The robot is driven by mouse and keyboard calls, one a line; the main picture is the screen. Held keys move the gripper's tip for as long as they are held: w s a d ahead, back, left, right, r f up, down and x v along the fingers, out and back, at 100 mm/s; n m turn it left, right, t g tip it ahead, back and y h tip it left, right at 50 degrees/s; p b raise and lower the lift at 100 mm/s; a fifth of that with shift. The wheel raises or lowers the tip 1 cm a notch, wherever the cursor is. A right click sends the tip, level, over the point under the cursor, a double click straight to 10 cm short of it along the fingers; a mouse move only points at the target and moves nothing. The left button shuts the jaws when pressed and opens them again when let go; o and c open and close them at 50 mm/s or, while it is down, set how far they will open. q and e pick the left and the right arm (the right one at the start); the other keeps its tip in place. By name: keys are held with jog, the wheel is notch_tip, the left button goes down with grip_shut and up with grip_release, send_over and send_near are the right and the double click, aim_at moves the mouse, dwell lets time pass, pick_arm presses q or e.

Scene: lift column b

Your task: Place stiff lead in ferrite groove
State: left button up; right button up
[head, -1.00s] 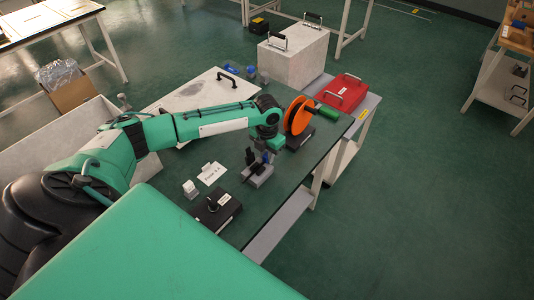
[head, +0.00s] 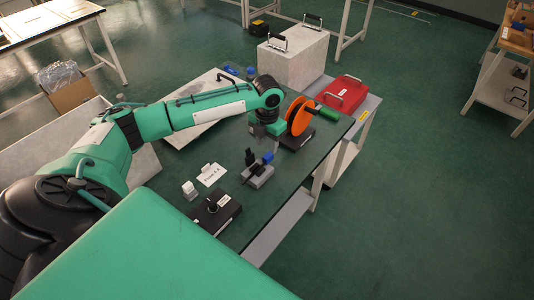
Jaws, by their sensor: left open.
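My left gripper (head: 267,146) is open, above the dark bench top (head: 240,234), just behind a small grey fixture (head: 259,177). The fixture carries an upright black part (head: 249,158) and a blue part (head: 267,158), which stand apart. The gripper looks clear of the black part; whether it touches the blue part cannot be told. Which part is the ferrite, its groove and the stiff lead are too small to make out. My right gripper is not in view.
A black box (head: 216,210), a white block (head: 190,190) and a printed card (head: 211,174) lie in front. A red case (head: 343,93) lies beyond the reel.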

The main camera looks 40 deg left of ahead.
pick_arm(q)
notch_tip(320, 180, up, 6)
jog(key=shift+b, duration=0.3)
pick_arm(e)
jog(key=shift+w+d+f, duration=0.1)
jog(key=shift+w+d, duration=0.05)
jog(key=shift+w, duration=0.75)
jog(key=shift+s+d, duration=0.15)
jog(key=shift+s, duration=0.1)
